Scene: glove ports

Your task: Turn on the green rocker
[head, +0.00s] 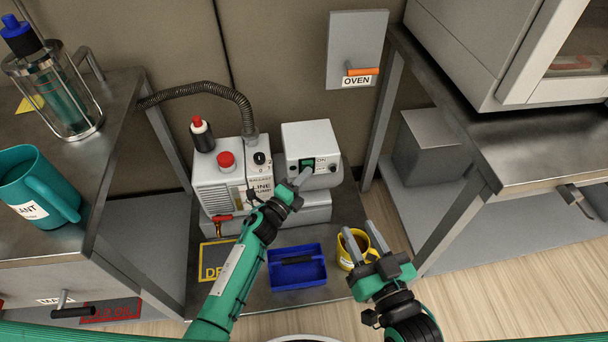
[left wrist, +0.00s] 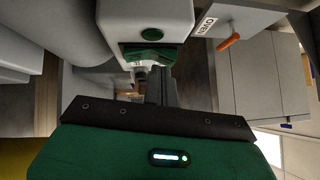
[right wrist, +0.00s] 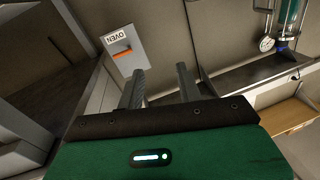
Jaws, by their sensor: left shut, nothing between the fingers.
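The green rocker (head: 307,165) is on the front of a small light-grey box (head: 308,138), beside a label reading ON. My left gripper (head: 303,177) is shut and empty, with its tips right at the rocker's lower edge in the head view; I cannot tell whether they touch it. In the left wrist view the shut fingers (left wrist: 160,86) point toward the box (left wrist: 157,14) and a dark green part under it. The rocker's tilt is too small to read.
The line pump (head: 222,190), with a red knob (head: 226,160) and a ribbed hose, stands left of the box. A blue tray (head: 297,277) lies in front. The OVEN switch (head: 361,72) is on the wall. Benches flank both sides, with a teal mug (head: 40,185) at left.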

